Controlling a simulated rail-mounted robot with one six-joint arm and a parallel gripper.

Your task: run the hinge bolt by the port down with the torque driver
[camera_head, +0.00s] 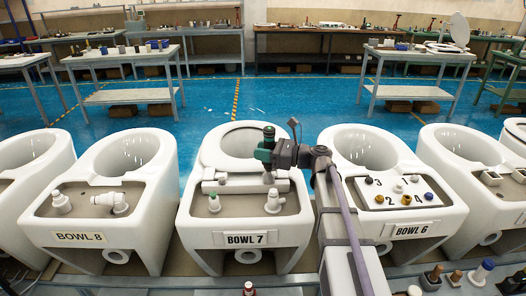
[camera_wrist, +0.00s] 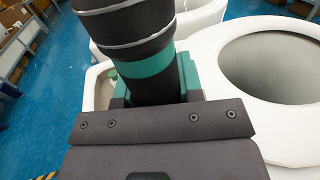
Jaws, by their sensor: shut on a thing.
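My gripper (camera_head: 276,155) is above the back deck of the toilet labelled Bowl 7 (camera_head: 190,236). It is shut on the torque driver (camera_head: 267,134), a dark upright tool with green parts. In the wrist view the driver (camera_wrist: 147,65) is a thick black cylinder with a teal band, between the jaws. Below it, a white hinge bar (camera_head: 240,187) lies across the deck behind the bowl opening, with a small bolt-like piece (camera_head: 222,178) near its left part. The driver is over the bar's right part. I cannot tell whether its tip touches a bolt.
White fittings stand at the left (camera_head: 214,203) and right (camera_head: 273,202) of the deck. Bowl 8 (camera_head: 135,232) is to the left. Bowl 6 (camera_head: 435,208), with numbered caps on its deck, is to the right, close to my arm. Workbenches stand beyond the blue floor.

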